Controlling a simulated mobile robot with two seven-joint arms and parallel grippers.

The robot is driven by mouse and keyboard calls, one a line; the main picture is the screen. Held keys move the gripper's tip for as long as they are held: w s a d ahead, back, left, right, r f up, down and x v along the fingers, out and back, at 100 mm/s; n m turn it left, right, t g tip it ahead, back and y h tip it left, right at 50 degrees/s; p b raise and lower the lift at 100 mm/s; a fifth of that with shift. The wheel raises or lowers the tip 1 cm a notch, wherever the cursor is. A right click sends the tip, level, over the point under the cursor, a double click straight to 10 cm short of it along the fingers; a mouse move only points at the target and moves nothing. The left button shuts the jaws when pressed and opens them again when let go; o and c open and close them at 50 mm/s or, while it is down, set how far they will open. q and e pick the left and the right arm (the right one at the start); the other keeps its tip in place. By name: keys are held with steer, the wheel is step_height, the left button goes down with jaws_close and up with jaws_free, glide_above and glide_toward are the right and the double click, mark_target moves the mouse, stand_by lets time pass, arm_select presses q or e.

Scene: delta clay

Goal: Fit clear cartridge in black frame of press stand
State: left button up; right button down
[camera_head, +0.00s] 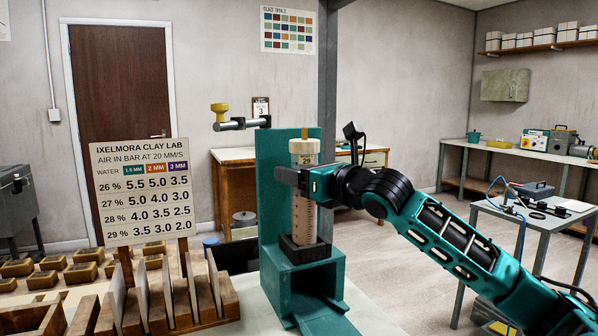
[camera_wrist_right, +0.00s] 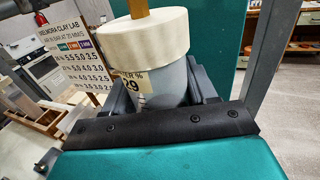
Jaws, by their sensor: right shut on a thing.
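The clear cartridge (camera_head: 304,205) has a cream cap, graduation marks and a label reading 29. It stands upright in front of the teal press stand (camera_head: 270,190). Its lower end meets the black frame (camera_head: 305,250) on the stand's ledge; I cannot tell how deep it sits. My right gripper (camera_head: 296,178) is shut on the cartridge just below its cap, reaching in from the right. In the right wrist view the cartridge (camera_wrist_right: 165,92) is between the dark fingers, and its lower end is hidden. My left gripper is not in view.
A sign board (camera_head: 140,190) with pressure figures stands left of the stand, behind wooden slotted racks (camera_head: 165,300). Clay blocks (camera_head: 85,272) lie at the far left. A horizontal bar with a yellow knob (camera_head: 220,108) sticks out left of the stand. A side table (camera_head: 540,215) stands at right.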

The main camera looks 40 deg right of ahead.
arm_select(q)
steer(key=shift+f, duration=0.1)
arm_select(e)
steer(key=shift+f, duration=0.1)
stand_by(0.5)
steer(key=c, duration=0.6)
jaws_free()
steer(key=shift+c, duration=0.2)
steer(key=o, duration=0.4)
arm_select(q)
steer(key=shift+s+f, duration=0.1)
arm_select(e)
steer(key=shift+f, duration=0.1)
steer(key=shift+f, duration=0.1)
step_height(320, 180, up, 12)
steer(key=p, duration=0.5)
steer(key=shift+r, duration=0.25)
arm_select(q)
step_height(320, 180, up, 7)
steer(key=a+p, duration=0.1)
steer(key=p, duration=0.3)
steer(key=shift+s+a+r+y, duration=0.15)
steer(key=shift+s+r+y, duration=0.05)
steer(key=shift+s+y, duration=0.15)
arm_select(e)
steer(key=shift+r, duration=3.9)
